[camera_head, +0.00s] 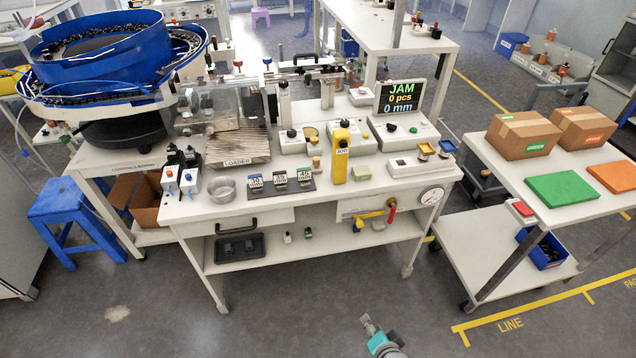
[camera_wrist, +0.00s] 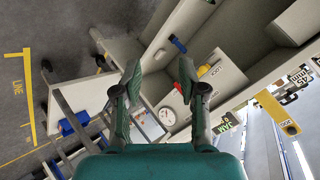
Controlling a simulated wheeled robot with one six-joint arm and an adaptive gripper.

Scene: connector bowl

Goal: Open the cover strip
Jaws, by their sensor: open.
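What looks like the cover strip (camera_head: 300,71) is a pale bar with a black handle, lying across the top of the machine at the back of the workbench. It lies flat on its supports, and I cannot tell how it is fastened. My gripper (camera_head: 367,321) is low in front of the bench, over the floor, far from the strip. In the wrist view my gripper (camera_wrist: 158,80) shows two spread fingers with nothing between them. The strip cannot be made out in the wrist view.
A display (camera_head: 401,97) reads JAM, 0 pcs, 0 mm. A yellow post (camera_head: 340,150) stands at the bench front. A blue bowl feeder (camera_head: 95,60) is at left, a blue stool (camera_head: 75,205) below. A cart (camera_head: 500,195) with boxes stands right. The front floor is clear.

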